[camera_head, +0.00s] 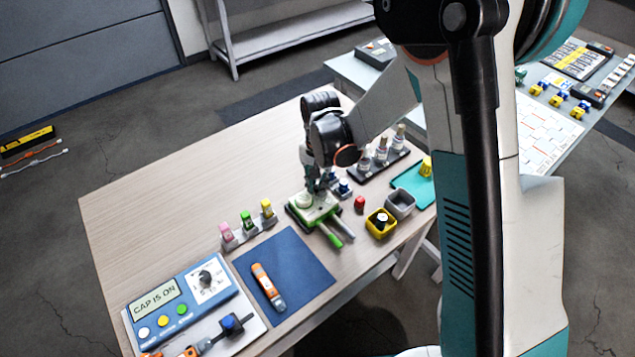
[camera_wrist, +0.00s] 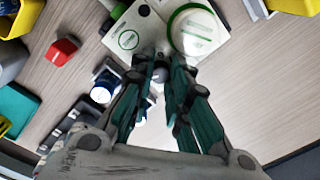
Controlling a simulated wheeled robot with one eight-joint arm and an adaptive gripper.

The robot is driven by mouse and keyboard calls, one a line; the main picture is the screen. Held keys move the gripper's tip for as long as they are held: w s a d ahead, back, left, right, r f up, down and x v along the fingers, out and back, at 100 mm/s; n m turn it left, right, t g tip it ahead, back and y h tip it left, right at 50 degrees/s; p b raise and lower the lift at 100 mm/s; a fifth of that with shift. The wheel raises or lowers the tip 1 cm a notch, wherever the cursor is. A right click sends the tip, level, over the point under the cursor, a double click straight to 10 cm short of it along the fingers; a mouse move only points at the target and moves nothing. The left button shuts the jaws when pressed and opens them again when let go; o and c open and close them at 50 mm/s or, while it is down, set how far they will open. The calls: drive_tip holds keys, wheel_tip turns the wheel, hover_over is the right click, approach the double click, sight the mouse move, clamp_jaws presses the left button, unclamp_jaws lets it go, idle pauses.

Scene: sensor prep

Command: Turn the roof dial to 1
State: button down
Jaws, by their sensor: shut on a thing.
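A blue box (camera_head: 178,303) at the front left of the table has a black dial (camera_head: 205,278) with numbers around it on its top face. Which number the dial points to is too small to tell. The box's screen reads "CAP IS ON". My gripper (camera_head: 321,188) is far from this dial, pointing down at a green and white device (camera_head: 318,212) with a round white top. In the wrist view my gripper (camera_wrist: 160,66) is shut on a small grey piece, mostly hidden by the fingers. The white round part (camera_wrist: 197,32) is beside the fingertips.
A blue mat (camera_head: 290,285) with an orange tool (camera_head: 268,285) lies between the box and the device. Grey (camera_head: 401,204) and yellow (camera_head: 380,223) bins and a red piece (camera_head: 360,203) lie right. The table's far left is clear.

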drive_tip(key=c, duration=1.5)
unclamp_jaws()
drive_tip(key=shift+r, duration=0.1)
wheel_tip(320, 180, up, 12)
drive_tip(key=shift+d+f, duration=0.1)
drive_tip(key=shift+d, duration=0.05)
